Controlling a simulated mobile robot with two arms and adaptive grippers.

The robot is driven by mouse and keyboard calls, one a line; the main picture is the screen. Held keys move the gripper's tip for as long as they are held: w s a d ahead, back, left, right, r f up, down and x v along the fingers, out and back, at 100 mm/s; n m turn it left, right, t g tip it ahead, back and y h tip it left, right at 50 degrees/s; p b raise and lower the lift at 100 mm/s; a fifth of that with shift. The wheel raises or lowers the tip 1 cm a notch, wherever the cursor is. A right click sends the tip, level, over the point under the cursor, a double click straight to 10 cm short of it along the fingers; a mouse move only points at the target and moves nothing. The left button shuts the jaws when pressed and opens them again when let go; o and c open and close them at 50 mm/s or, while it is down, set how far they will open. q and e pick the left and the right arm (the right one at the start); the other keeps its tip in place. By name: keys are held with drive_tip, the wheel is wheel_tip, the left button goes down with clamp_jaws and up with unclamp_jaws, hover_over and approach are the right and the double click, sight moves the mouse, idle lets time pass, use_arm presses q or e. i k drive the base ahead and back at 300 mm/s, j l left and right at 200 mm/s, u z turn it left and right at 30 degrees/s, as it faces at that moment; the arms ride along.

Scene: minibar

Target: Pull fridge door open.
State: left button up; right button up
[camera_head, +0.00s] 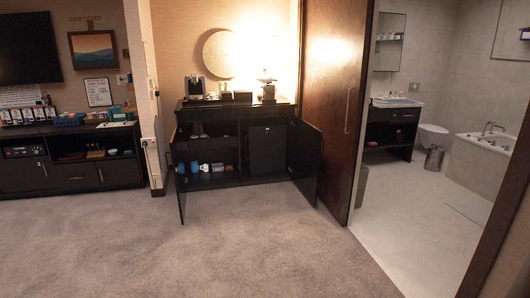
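A small dark fridge (267,149) stands in the right half of the black minibar cabinet (239,182), across the carpet from me. Its door looks shut, and its handle is too small to make out. The cabinet's right door (306,162) stands swung open to the right of the fridge. The cabinet's left door (178,180) also stands open, seen nearly edge-on. Neither of my grippers shows in the head view.
Carpet (200,250) lies clear before the cabinet. A tall brown sliding door (332,90) stands right of it, beside a bathroom. Cups (205,168) sit on the cabinet's left shelf. A low sideboard (75,177) is at the left, past a wall edge (150,120).

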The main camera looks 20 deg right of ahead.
sight(267, 144)
drive_tip(key=i+l+z, duration=0.25)
drive_tip(key=i, duration=0.25)
drive_tip(key=i+z, duration=0.25)
drive_tip(key=i, duration=0.2)
drive_tip(key=i+z, duration=0.15)
drive_tip(key=i, duration=4.3)
